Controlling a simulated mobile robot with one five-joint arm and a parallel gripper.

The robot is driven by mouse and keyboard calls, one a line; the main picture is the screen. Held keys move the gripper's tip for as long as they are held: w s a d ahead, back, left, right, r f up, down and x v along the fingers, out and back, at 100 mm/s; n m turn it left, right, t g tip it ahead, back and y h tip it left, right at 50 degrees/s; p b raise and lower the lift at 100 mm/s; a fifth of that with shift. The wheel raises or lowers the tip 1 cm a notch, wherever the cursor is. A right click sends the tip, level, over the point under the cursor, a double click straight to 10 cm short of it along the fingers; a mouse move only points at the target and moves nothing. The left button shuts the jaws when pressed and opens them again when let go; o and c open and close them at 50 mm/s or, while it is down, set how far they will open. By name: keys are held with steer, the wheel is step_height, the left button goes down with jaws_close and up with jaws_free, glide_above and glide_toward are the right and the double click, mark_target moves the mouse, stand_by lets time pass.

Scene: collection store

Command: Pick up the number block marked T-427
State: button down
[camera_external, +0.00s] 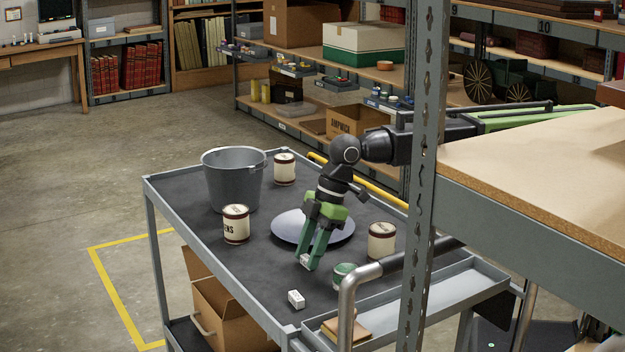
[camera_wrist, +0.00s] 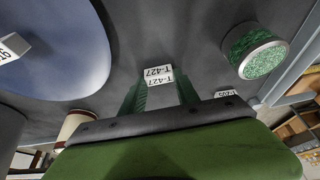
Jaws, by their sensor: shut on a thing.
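The white number block T-427 (camera_wrist: 158,76) shows its black marking twice in the wrist view. It sits between the green fingers of my gripper (camera_wrist: 160,94), which is shut on it. In the external view my gripper (camera_external: 310,250) points down at the front of the cart, with the white block (camera_external: 305,260) at its fingertips. I cannot tell whether the block touches the cart top. A second white block (camera_external: 296,299) lies near the cart's front corner. Another white block (camera_wrist: 13,46) shows at the plate's edge in the wrist view, its marking only partly visible.
A blue-grey plate (camera_external: 285,228) lies behind my gripper. A green-topped tin (camera_external: 344,270) stands close on the right. Cream tins (camera_external: 236,225) (camera_external: 382,241) (camera_external: 284,168) and a grey bucket (camera_external: 232,181) stand around. A metal post (camera_external: 420,180) and wooden shelf (camera_external: 550,160) are at right.

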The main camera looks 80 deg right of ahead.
steer(key=shift+r+p, duration=0.6)
step_height(320, 180, up, 4)
steer(key=p, duration=0.4)
steer(key=d+r+p, duration=0.5)
steer(key=d, duration=0.6)
steer(key=shift+d+r+p, duration=0.35)
steer(key=shift+r+p, duration=0.05)
